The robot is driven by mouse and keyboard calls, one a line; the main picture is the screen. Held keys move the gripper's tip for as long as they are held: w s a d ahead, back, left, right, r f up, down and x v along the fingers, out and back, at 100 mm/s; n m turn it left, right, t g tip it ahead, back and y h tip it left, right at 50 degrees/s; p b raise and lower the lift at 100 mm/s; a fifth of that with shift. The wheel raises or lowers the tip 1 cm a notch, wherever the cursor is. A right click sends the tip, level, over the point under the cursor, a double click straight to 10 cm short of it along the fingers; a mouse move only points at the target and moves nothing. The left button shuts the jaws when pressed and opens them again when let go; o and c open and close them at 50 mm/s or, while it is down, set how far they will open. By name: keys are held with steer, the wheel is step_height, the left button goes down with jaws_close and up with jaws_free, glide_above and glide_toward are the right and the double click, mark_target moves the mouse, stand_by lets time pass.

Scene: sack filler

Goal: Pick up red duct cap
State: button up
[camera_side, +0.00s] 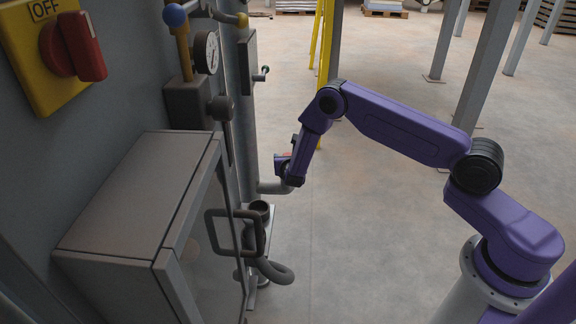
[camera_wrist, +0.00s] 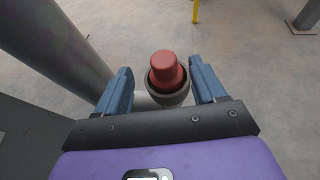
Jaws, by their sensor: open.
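The red duct cap (camera_wrist: 166,70) sits in the round grey mouth of a duct (camera_wrist: 172,98) in the wrist view. It has a narrower round top over a wider base. My gripper (camera_wrist: 163,80) is open, with one blue finger to the left of the cap and one to the right, both apart from it. In the side view my gripper (camera_side: 286,164) is at the bent grey pipe (camera_side: 272,188) beside the machine.
A grey cabinet (camera_side: 140,195) with a looped handle (camera_side: 212,232) stands at the left. A red switch (camera_side: 78,47), a gauge (camera_side: 206,52) and a blue-knobbed lever (camera_side: 175,16) are above it. A thick grey column (camera_wrist: 60,45) rises left of my gripper.

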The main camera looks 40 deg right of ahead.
mark_target(288, 154)
steer(key=shift+x, duration=1.15)
steer(key=shift+s+f+x, duration=0.1)
steer(key=shift+f+x, duration=0.05)
steer(key=shift+x, duration=0.8)
steer(key=shift+s+f+x, duration=0.15)
steer(key=shift+x, duration=1.6)
steer(key=shift+d+r, duration=0.1)
steer(key=c, duration=1.1)
